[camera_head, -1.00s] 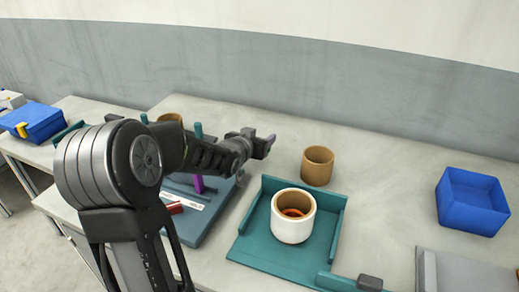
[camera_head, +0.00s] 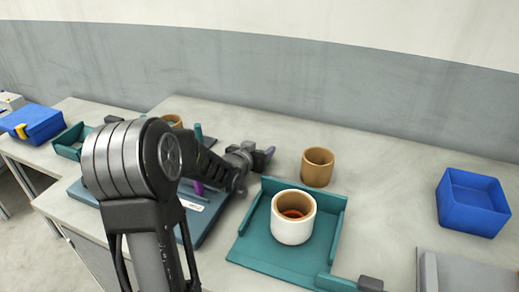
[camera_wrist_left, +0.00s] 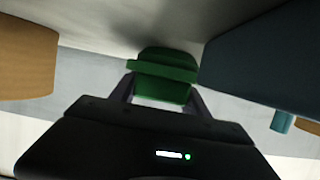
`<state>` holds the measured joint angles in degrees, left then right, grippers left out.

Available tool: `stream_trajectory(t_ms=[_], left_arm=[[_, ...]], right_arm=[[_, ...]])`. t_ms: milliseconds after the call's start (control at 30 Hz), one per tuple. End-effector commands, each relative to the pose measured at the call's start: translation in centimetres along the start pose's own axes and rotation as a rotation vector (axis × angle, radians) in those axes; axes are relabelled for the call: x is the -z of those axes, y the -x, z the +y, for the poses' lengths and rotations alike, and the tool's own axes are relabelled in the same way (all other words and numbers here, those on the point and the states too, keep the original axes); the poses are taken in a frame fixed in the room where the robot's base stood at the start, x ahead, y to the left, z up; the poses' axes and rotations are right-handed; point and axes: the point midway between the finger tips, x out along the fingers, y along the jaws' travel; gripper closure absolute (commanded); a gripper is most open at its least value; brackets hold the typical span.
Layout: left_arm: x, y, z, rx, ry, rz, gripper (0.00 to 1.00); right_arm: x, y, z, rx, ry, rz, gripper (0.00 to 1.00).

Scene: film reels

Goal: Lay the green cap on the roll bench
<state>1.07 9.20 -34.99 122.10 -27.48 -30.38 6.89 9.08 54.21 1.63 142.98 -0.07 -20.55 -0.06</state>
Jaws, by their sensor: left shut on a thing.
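My left gripper (camera_head: 264,158) is above the grey bench top (camera_head: 400,180), left of a brown roll and near the back corner of a teal tray. In the left wrist view it is shut on the green cap (camera_wrist_left: 163,72), which sits between the two fingers. In the head view the cap cannot be made out. A plain brown roll (camera_head: 318,167) stands upright on the bench behind the teal tray (camera_head: 262,248). My right gripper is not in view.
A white-wrapped roll (camera_head: 291,228) stands in the teal tray. A blue open bin (camera_head: 470,203) is at the right. A blue-grey board (camera_head: 205,222) lies behind my left arm. A blue box (camera_head: 33,121) is at far left. Bare bench lies between the brown roll and the bin.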

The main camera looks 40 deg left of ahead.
Motion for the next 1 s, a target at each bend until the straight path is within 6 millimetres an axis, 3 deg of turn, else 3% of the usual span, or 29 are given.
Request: stream_trajectory(t_ms=[33,67,300,733,1000], left_arm=[[-0.3,-0.1,0.0,0.000,0.000,0.001,0.93],[-0.2,-0.1,0.0,0.000,0.000,0.000,0.45],[-0.1,-0.1,0.0,0.000,0.000,0.000,0.26],[0.3,0.3,-0.1,0.001,0.001,0.001,0.24],[0.4,4.1,-0.1,0.002,0.005,0.004,0.24]], right_arm=[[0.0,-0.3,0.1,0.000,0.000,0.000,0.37],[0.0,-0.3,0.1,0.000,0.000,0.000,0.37],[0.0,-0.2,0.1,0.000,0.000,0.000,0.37],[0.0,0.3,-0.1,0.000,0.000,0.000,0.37],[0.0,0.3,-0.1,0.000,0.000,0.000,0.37]])
